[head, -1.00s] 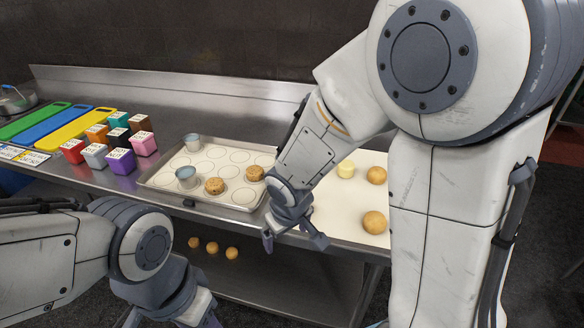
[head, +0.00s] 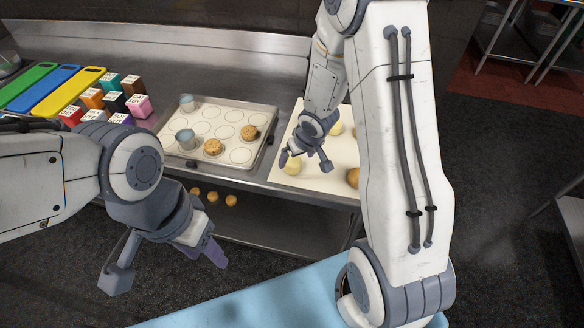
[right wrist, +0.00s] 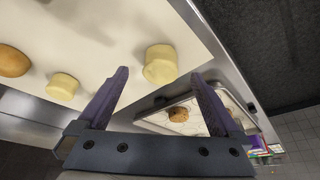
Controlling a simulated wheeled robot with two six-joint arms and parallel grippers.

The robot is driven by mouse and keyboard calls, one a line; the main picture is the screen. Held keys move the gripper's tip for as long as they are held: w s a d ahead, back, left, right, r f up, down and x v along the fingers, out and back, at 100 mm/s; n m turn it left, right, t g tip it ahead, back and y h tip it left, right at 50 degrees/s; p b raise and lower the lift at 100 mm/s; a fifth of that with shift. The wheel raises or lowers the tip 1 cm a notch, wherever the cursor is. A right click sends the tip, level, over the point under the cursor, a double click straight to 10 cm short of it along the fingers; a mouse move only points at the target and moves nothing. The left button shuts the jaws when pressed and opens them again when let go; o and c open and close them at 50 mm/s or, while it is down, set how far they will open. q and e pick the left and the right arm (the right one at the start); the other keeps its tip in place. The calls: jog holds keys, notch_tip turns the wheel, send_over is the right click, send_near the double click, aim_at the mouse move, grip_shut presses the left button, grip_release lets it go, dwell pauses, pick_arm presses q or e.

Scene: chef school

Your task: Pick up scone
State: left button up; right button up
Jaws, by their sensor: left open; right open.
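A pale, thick round scone (head: 292,167) lies near the front left of a cream mat on the steel counter. My right gripper (head: 305,163) is open just over it. In the right wrist view this scone (right wrist: 160,64) shows beyond and between the open fingertips (right wrist: 160,78), with no visible contact. Another pale scone (right wrist: 62,87) and a golden-brown one (right wrist: 12,62) lie further left there. Two browned scones (head: 213,147) (head: 249,132) sit on the tray. My left gripper (head: 167,275) is open and empty in front of the counter.
Colored boxes (head: 113,102) and cutting boards (head: 68,93) are further left. Several scones (head: 212,196) lie on the lower shelf.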

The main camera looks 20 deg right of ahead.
aim_at(293, 161)
jog(key=x, duration=0.1)
jog(key=b+x, duration=0.1)
jog(key=x, duration=0.1)
jog(key=b+x, duration=0.1)
jog(key=x, duration=0.1)
jog(key=shift+w+a, duration=0.1)
jog(key=shift+w, duration=0.2)
jog(key=c, duration=1.4)
